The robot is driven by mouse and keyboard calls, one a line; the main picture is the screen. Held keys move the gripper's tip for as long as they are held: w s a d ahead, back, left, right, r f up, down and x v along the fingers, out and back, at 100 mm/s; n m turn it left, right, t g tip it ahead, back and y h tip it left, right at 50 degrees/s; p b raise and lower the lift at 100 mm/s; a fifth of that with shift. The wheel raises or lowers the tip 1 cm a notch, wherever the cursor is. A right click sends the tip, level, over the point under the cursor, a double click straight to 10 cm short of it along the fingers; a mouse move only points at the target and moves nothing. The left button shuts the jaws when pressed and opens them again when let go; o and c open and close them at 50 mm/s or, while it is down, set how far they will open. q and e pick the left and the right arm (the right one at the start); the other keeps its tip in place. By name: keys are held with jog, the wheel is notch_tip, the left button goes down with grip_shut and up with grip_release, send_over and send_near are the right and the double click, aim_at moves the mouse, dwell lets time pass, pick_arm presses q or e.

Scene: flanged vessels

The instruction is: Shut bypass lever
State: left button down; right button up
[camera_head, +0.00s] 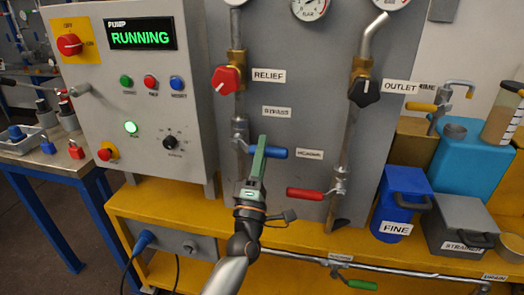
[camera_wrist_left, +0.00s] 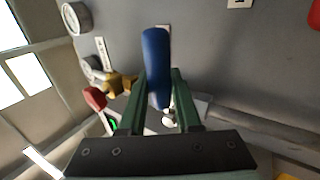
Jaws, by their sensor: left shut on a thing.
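The bypass lever with its blue handle (camera_head: 277,153) sticks out to the right, about level, from a valve (camera_head: 240,132) on the left pipe. A small label that seems to read BYPASS (camera_head: 277,111) is above it. My left gripper (camera_head: 261,150) is at the handle, its green fingers in front of the pipe. In the left wrist view the blue handle (camera_wrist_left: 155,62) stands between the two fingers (camera_wrist_left: 159,100), and the gripper is shut on it. The fingers hide the inner part of the lever. My right gripper is not in view.
A lever with a red handle (camera_head: 305,194) is close by, below right, on the right pipe. The red relief knob (camera_head: 226,79) is above, the black outlet knob (camera_head: 364,92) to the right. The control box (camera_head: 150,100) stands left. Bins, including the blue FINE bin (camera_head: 400,203), stand right.

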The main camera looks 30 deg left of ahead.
pick_arm(q)
jog(key=shift+r, duration=0.2)
jog(key=c, duration=0.6)
grip_release()
jog(key=shift+f, duration=0.1)
jog(key=shift+s+d+f, duration=0.1)
jog(key=shift+s+f, duration=0.25)
jog(key=shift+f, duration=0.05)
jog(key=b+v, duration=0.1)
jog(key=v, duration=1)
jog(key=shift+s, duration=0.25)
